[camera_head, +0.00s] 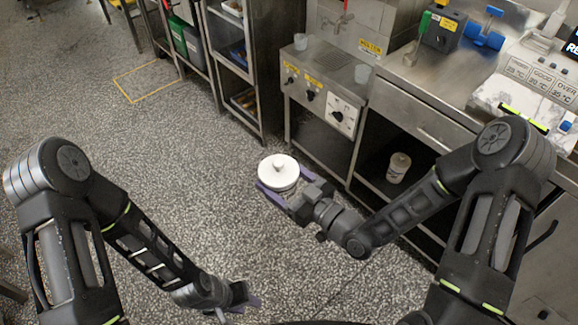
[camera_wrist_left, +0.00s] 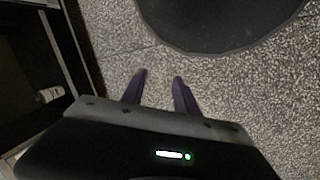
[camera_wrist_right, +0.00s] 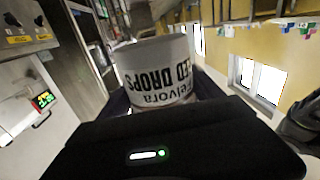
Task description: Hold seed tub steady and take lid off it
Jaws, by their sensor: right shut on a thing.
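The seed tub (camera_head: 279,186) is a white tub with a white lid (camera_head: 278,167) that has a round knob on top. The lid sits on the tub. My right gripper (camera_head: 280,188) is shut around the tub's side and holds it upright above the floor. In the right wrist view the tub (camera_wrist_right: 160,75) fills the space between the fingers, and its printed label appears upside down. My left gripper (camera_head: 240,306) is low at the bottom of the head view, apart from the tub. In the left wrist view its fingers (camera_wrist_left: 160,78) are apart with nothing between them.
A steel counter (camera_head: 330,62) with knobs and a tap stands behind the tub. A similar white tub (camera_head: 398,168) stands on the shelf under the right counter. A steel rack (camera_head: 245,70) is at the back.

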